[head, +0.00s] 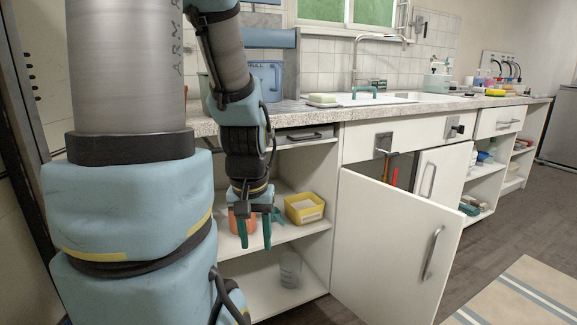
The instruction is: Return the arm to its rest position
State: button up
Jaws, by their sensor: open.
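My gripper (255,233) hangs at the end of my arm, pointing down in front of the open shelves under the counter. Its two teal fingers are apart, with nothing seen between them. My arm comes down from the top of the view in front of the counter edge. An orange pot (237,219) on the middle shelf is partly hidden behind the gripper. A yellow box (304,208) stands on the same shelf, just right of the gripper.
A white cabinet door (392,248) stands open into the room, right of the gripper. The speckled counter (340,112) runs above, with a sink and faucet (357,55). A clear cup (290,269) stands on the lower shelf. A striped rug (528,293) lies on the floor at right.

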notch_tip(320, 180, up, 23)
jog(key=p, duration=2.1)
jog(key=shift+r, duration=0.2)
